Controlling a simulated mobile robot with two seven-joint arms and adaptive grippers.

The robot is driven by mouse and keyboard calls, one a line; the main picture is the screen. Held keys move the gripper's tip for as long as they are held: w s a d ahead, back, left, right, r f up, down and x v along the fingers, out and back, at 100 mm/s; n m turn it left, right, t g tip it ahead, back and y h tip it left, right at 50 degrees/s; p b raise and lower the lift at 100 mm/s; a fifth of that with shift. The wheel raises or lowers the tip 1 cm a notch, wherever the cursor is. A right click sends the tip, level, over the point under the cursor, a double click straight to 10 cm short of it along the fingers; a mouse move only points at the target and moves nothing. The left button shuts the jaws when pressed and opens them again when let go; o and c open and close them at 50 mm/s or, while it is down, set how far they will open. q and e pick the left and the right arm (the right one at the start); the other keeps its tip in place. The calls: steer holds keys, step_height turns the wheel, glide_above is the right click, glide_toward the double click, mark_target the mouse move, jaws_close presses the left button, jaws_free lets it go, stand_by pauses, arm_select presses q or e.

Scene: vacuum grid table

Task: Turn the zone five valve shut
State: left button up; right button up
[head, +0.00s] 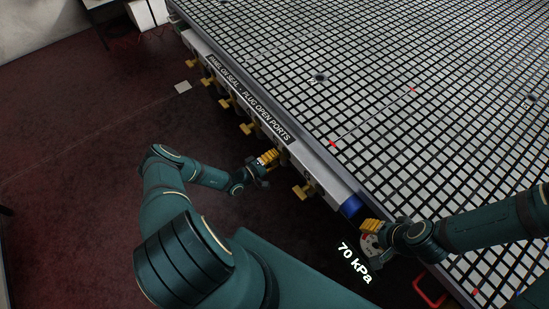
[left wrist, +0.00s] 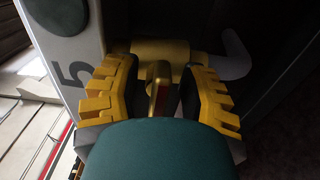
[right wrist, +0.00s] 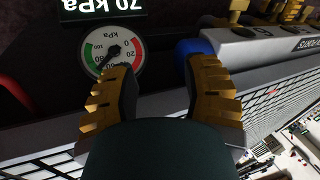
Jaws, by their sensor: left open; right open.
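In the left wrist view the zone five valve is a brass handle (left wrist: 158,75) with a red strip, in front of a brass body on a dark pipe. A large "5" (left wrist: 75,75) marks the pale panel beside it. My left gripper (left wrist: 160,88) is open, with its yellow fingers on either side of the handle and a narrow dark gap showing at each side. In the head view my left gripper (head: 268,160) is at the table's side rail and hides most of this valve. My right gripper (right wrist: 165,85) is open and empty near the gauge; it also shows in the head view (head: 370,228).
Other brass valves (head: 247,128) line the table's side rail, with one (head: 303,191) nearer the corner. A round gauge (right wrist: 113,52), a "70 kPa" readout (head: 354,262) and a blue corner piece (head: 352,205) are near my right gripper. The grid table top (head: 400,130) is mostly bare.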

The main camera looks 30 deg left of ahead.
arm_select(q)
steer(key=v, duration=1.2)
steer(key=d+m+g+h, duration=0.1)
steer(key=d+g+h, duration=0.1)
steer(key=d+g, duration=0.1)
steer(key=d+r+m+g+h, duration=0.1)
steer(key=d+m+g+h, duration=0.1)
steer(key=d, duration=0.4)
steer(key=d+m+g+h+b, duration=0.1)
steer(key=d+g, duration=0.2)
steer(key=d, duration=0.2)
steer(key=shift+w+r+g+h, duration=0.1)
steer(key=shift+r+g+h, duration=0.2)
steer(key=shift+r+h, duration=0.1)
steer(key=s+d+r+m+g+y+b, duration=0.1)
steer(key=s+d+r+m+g+y, duration=0.1)
steer(key=s+d+m+g, duration=0.4)
steer(key=d+r+m+y+b, duration=0.1)
steer(key=d+r+y+b, duration=0.1)
steer(key=d+r+y, duration=0.3)
step_height(320, 180, up, 5)
steer(key=shift+d+f+m+y, duration=0.15)
steer(key=shift+d+m+y, duration=0.15)
steer(key=shift+y, duration=0.7)
